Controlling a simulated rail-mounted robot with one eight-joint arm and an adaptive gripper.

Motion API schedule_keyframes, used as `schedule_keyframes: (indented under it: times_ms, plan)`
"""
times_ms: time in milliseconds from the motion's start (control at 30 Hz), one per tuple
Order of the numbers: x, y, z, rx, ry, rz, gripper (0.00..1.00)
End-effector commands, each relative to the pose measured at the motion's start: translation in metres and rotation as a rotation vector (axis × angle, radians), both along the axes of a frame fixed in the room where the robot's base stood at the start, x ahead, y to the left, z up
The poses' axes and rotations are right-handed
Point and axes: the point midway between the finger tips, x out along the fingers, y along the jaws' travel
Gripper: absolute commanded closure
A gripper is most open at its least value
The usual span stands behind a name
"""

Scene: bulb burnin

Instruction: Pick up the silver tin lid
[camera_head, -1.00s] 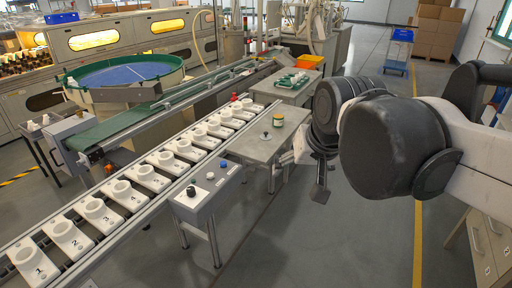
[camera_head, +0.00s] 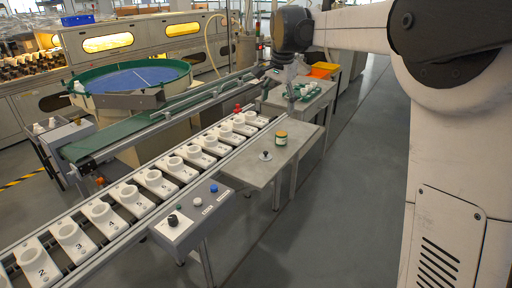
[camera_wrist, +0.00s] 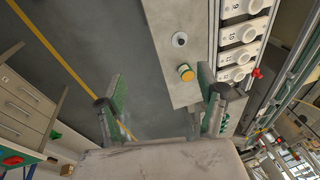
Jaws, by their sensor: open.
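The silver tin lid (camera_head: 266,155), a small disc with a dark knob, lies on the grey side table in the head view. It also shows near the top of the wrist view (camera_wrist: 180,39). A green tin with a yellowish top (camera_head: 281,138) stands close behind it; the wrist view shows this tin too (camera_wrist: 186,73). My gripper (camera_wrist: 160,72) is open and empty, its two green-padded fingers spread wide. In the head view it is beyond the tin and lid, near the table's far end, and small.
The grey side table (camera_head: 248,174) adjoins a conveyor with numbered white holders (camera_head: 158,184). A control box with knobs (camera_head: 190,217) stands at its near end. A farther table (camera_head: 317,103) holds green and white items, with an orange bin (camera_head: 323,70) behind. The floor right of the tables is clear.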

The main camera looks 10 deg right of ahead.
Motion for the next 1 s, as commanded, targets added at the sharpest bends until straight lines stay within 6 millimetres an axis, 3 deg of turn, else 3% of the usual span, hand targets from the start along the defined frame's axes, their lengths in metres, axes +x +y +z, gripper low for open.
schedule_keyframes:
  times_ms: [33, 200, 500, 800, 1000]
  plan:
    - [0.018, 0.0, -0.007, 0.007, 0.014, -0.029, 0.3]
    - [0.065, 0.001, -0.033, 0.03, 0.066, -0.141, 0.3]
    - [0.132, 0.001, -0.097, 0.055, 0.153, -0.337, 0.3]
    - [0.168, 0.002, -0.157, 0.063, 0.219, -0.492, 0.3]
    - [0.174, 0.002, -0.175, 0.064, 0.233, -0.531, 0.3]
